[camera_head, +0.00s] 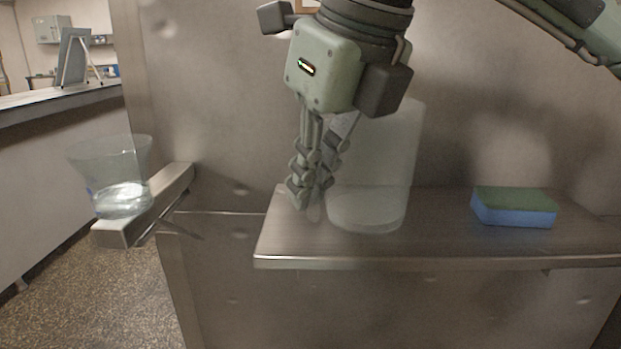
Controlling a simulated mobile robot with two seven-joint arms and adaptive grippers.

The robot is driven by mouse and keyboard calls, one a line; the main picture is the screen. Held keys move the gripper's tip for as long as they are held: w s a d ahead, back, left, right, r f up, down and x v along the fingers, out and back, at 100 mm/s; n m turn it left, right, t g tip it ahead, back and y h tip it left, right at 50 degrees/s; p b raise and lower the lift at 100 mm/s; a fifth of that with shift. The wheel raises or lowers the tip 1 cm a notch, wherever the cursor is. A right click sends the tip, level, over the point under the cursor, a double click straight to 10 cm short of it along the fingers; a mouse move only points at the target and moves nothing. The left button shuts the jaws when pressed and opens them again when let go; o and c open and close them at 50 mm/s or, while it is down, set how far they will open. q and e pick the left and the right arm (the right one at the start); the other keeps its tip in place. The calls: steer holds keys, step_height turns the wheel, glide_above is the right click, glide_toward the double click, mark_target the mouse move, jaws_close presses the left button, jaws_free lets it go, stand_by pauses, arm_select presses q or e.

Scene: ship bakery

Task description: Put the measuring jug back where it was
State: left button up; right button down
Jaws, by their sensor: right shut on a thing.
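A tall, clear, frosted-looking vessel (385,165), which I take to be the measuring jug, stands upright over the left part of the steel shelf (330,250). Its base is on the shelf or just above it; I cannot tell which. My right gripper (312,200) comes down from above, with its fingers shut at the vessel's left side. The gripper body hides part of the vessel's upper left. My left gripper is not in view.
A flared clear vessel (118,165) with a little liquid stands on a narrow metal ledge (165,200) at the left. A blue and green sponge (513,207) lies on the shelf's right part. Bare shelf lies between sponge and held vessel. A steel wall rises behind.

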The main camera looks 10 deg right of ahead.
steer(key=shift+f, duration=0.1)
steer(key=c, duration=1.8)
jaws_free()
steer(key=shift+o, duration=0.6)
steer(key=shift+s+r, duration=0.1)
steer(key=shift+r, duration=0.4)
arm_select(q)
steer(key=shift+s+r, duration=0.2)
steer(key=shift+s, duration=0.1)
arm_select(e)
steer(key=v, duration=1.1)
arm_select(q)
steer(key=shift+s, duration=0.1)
arm_select(e)
steer(key=shift+s+r, duration=0.1)
steer(key=shift+s, duration=0.05)
